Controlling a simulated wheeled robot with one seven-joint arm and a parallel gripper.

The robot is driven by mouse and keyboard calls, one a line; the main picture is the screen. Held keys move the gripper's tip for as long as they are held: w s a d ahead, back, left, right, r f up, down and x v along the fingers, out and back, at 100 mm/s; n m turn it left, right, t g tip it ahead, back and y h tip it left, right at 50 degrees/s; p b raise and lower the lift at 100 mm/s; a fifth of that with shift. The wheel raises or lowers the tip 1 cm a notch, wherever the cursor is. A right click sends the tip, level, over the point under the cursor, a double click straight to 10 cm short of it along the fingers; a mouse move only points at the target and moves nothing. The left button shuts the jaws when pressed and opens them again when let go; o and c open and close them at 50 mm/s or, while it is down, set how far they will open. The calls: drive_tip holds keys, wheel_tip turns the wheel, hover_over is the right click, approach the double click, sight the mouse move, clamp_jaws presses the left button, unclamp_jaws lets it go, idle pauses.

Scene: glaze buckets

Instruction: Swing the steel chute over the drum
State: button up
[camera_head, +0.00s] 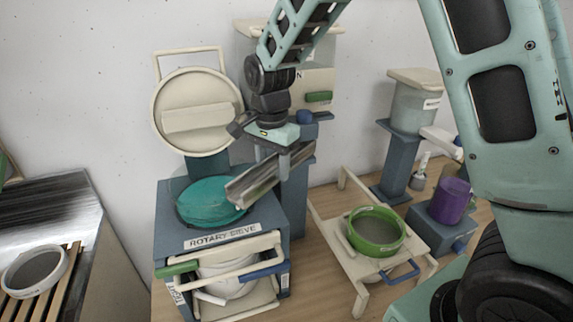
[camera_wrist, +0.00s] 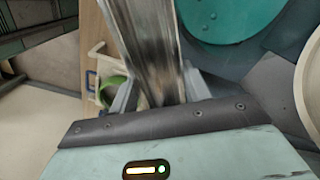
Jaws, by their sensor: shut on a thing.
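The steel chute (camera_head: 254,183) is a shiny grey trough beside the blue column at the back of the rotary sieve. My gripper (camera_head: 284,165) is shut on the chute from above. In the wrist view the chute (camera_wrist: 148,45) runs between the fingers of my gripper (camera_wrist: 160,90) and out of the top edge. The teal round drum (camera_head: 203,203) sits on top of the sieve cabinet. In the head view the chute's lower left end overlaps the drum's right edge. In the wrist view the drum (camera_wrist: 225,15) lies right of the chute.
A round cream lid (camera_head: 197,85) stands raised behind the drum. A white bucket (camera_head: 222,275) sits in the cabinet behind a bar with green and blue ends. A green sieve (camera_head: 376,232) rests on a cream stand at right. A purple container (camera_head: 453,200) stands farther right.

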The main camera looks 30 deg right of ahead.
drive_tip(key=shift+w+a+m+p, duration=0.3)
drive_tip(key=shift+w+m+p, duration=0.1)
drive_tip(key=shift+w+m, duration=0.6)
drive_tip(key=shift+w+a+m+p, duration=0.25)
drive_tip(key=shift+w+m+p, duration=0.15)
drive_tip(key=shift+w+m, duration=0.55)
drive_tip(key=o, duration=1.4)
